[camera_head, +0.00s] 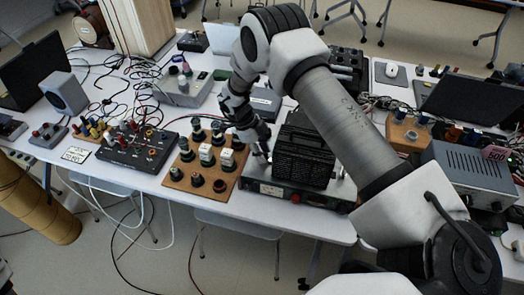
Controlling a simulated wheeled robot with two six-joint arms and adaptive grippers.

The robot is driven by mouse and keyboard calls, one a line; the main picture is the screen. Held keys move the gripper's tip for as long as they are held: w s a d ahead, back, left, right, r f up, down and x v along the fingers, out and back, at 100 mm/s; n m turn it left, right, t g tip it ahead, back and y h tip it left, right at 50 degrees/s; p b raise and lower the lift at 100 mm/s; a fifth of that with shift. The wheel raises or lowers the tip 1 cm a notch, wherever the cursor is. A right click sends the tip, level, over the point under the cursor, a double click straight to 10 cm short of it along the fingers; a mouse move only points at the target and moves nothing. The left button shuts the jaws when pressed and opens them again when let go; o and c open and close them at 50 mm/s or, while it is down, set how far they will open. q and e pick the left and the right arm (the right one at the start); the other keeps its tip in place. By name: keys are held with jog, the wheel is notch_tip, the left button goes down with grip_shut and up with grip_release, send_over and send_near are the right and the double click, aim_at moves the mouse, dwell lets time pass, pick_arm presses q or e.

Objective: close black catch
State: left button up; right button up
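A black ribbed box (305,155) stands on a low instrument with a pale front panel (262,189) near the table's front edge. My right arm comes in from the right, arches over the box and reaches down on its left side. My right gripper (262,154) is close to the left side of the box, low down near the instrument's top. Its fingers are small and dark here, so I cannot tell whether they are open or touching anything. I cannot make out the black catch; the gripper and arm cover part of that side. My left gripper is not in view.
A wooden board with several knobs (187,178) lies just left of the instrument, with a black terminal box (140,155) further left. A grey power supply (462,166) stands at the right. Loose cables (110,83) cover the table's back left.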

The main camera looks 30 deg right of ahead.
jog(key=shift+w, duration=0.1)
jog(key=v, duration=1.2)
